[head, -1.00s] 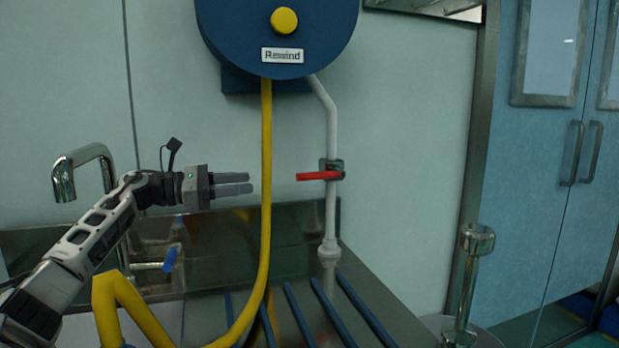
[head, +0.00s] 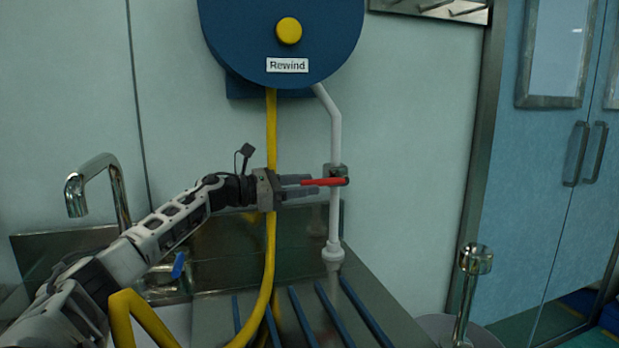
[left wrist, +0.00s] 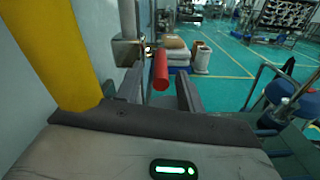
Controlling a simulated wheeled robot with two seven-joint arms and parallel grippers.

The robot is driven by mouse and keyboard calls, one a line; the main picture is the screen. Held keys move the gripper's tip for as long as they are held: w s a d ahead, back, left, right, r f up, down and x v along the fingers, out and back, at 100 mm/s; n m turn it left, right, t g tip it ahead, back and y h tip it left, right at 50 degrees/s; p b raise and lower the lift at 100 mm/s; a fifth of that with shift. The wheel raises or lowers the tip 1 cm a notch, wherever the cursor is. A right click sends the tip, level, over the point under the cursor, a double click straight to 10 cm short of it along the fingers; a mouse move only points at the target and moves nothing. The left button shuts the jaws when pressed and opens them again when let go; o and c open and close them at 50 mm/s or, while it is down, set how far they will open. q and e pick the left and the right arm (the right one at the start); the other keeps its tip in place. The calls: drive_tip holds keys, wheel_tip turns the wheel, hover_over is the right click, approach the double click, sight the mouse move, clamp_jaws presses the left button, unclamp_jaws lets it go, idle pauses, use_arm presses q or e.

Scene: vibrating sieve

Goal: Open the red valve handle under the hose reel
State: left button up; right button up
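The red valve handle (head: 324,182) sticks out to the left from the white pipe under the blue hose reel (head: 280,40), roughly level. My left gripper (head: 302,187) is at the handle's free end, its fingers pointing right along it. In the left wrist view the red handle (left wrist: 161,69) shows between the two spread fingers (left wrist: 160,90), with space beside it. I cannot tell whether either finger touches it. My right gripper is in neither view.
The yellow hose (head: 270,230) hangs right by my left gripper and shows close in the left wrist view (left wrist: 55,50). A metal sink with a tap (head: 98,180) is at left. Blue bars (head: 330,313) lie on the counter below.

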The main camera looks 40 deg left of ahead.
use_arm(q)
drive_tip(key=shift+x, duration=0.8)
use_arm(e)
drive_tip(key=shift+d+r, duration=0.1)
